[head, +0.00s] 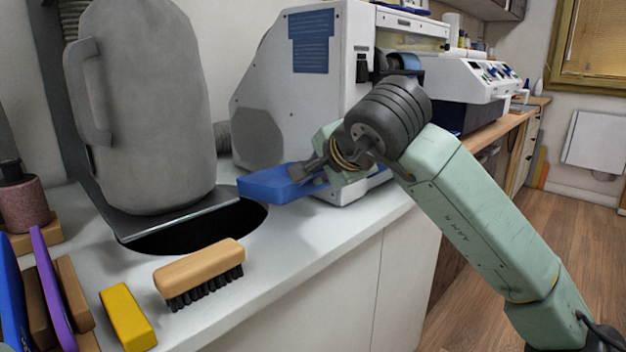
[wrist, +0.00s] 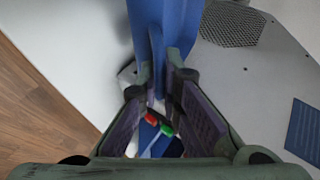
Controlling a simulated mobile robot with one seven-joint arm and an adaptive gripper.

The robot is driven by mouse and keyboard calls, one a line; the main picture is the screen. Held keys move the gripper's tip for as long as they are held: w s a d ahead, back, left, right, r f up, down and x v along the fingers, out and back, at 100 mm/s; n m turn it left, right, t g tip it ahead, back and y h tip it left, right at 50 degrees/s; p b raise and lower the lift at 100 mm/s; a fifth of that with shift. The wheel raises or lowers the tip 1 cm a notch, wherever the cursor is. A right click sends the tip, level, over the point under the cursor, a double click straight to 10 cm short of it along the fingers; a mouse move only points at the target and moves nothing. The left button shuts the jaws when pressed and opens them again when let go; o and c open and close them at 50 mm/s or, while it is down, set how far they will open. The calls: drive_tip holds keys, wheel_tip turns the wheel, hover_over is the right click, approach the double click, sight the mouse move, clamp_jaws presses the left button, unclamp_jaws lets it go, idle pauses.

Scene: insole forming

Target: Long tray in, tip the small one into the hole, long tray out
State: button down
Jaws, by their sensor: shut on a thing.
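My gripper (head: 306,172) is shut on a blue tray (head: 272,184) in the head view. The tray is held above the white counter, its far end beside the right rim of the dark round hole (head: 190,232). It looks roughly level; its contents cannot be made out. In the wrist view my gripper (wrist: 161,74) pinches an upright blue part of the tray (wrist: 165,22), which extends away past the fingertips. I cannot tell whether this is the small or the long tray, and no second tray is clearly visible.
A large grey canister-like body (head: 150,110) stands over the back of the hole. A white machine (head: 300,90) stands close behind my gripper. A brush (head: 200,272), a yellow block (head: 127,317) and several upright pieces sit at the front left. The counter (head: 330,235) is clear at front right.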

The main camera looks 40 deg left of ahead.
drive_tip(key=d+f+b, duration=0.1)
drive_tip(key=b, duration=0.1)
drive_tip(key=d+f+y+b, duration=0.1)
drive_tip(key=shift+f+b, duration=0.4)
drive_tip(key=shift+s+d+f+t+y+b, duration=0.1)
drive_tip(key=shift+d+f+t+y+b, duration=0.25)
drive_tip(key=shift+d+b, duration=0.35)
drive_tip(key=shift+a+r, duration=0.1)
drive_tip(key=shift+a, duration=0.05)
